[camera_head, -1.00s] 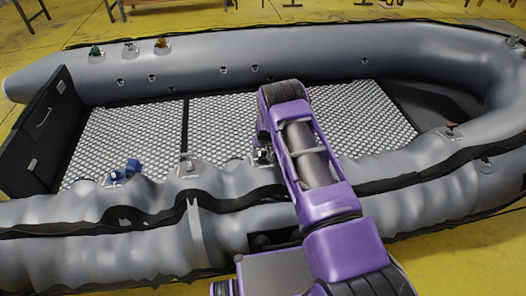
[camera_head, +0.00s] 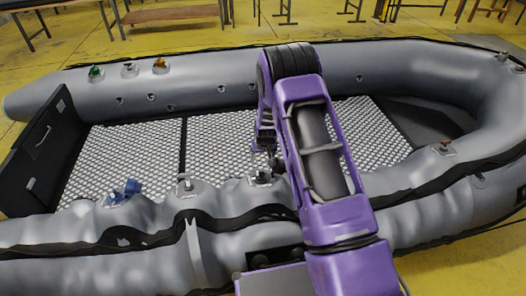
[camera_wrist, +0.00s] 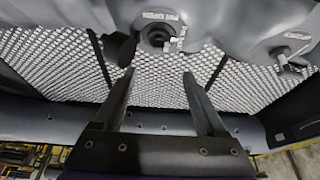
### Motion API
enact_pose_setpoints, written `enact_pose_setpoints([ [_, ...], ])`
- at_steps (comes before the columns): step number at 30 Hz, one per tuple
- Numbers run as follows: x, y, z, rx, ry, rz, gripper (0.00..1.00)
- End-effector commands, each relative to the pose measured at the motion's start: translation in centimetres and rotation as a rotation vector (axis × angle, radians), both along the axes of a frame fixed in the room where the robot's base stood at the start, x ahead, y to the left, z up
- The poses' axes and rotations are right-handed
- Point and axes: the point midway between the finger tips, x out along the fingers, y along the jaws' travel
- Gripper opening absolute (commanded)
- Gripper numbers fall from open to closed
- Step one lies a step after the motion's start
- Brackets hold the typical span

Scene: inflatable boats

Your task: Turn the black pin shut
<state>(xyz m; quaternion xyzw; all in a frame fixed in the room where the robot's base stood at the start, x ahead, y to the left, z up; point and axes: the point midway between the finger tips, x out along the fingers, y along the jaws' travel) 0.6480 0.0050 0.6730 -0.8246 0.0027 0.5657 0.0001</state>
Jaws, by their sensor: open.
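A valve fitting (camera_wrist: 158,38) with a printed label sits on the grey tube at the top of the wrist view. A dark piece, likely the black pin (camera_wrist: 122,49), shows at the left of this fitting; whether it is turned shut I cannot tell. In the head view the same fitting (camera_head: 261,176) is on the near tube, partly hidden by my arm. My gripper (camera_wrist: 158,74) is open and empty, its two fingers apart and pointing toward the fitting without visible contact. In the head view my gripper (camera_head: 265,138) is small, dark and partly hidden behind my arm.
A grey-handled valve (camera_head: 186,186) and a blue one (camera_head: 128,190) sit further left on the near tube. Green (camera_head: 96,73) and orange (camera_head: 160,66) ones sit on the far tube, and a reddish one (camera_head: 445,147) at right. The boat's patterned floor (camera_head: 130,150) is clear.

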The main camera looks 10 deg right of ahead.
Motion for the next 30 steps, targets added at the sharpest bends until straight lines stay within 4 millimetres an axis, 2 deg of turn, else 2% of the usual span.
enact_pose_setpoints([
  [1,-0.3,0.0,1.1,0.0,-0.001,0.0,0.74],
  [3,-0.7,0.0,2.0,0.0,-0.001,-0.001,0.74],
  [8,-1.2,0.0,3.3,0.0,0.0,-0.001,0.74],
  [25,-1.3,0.0,3.7,-0.004,-0.003,0.004,0.74],
  [28,-0.4,-0.1,5.7,-0.047,-0.029,0.05,0.74],
  [30,0.8,-0.3,8.8,-0.114,-0.066,0.118,0.74],
])
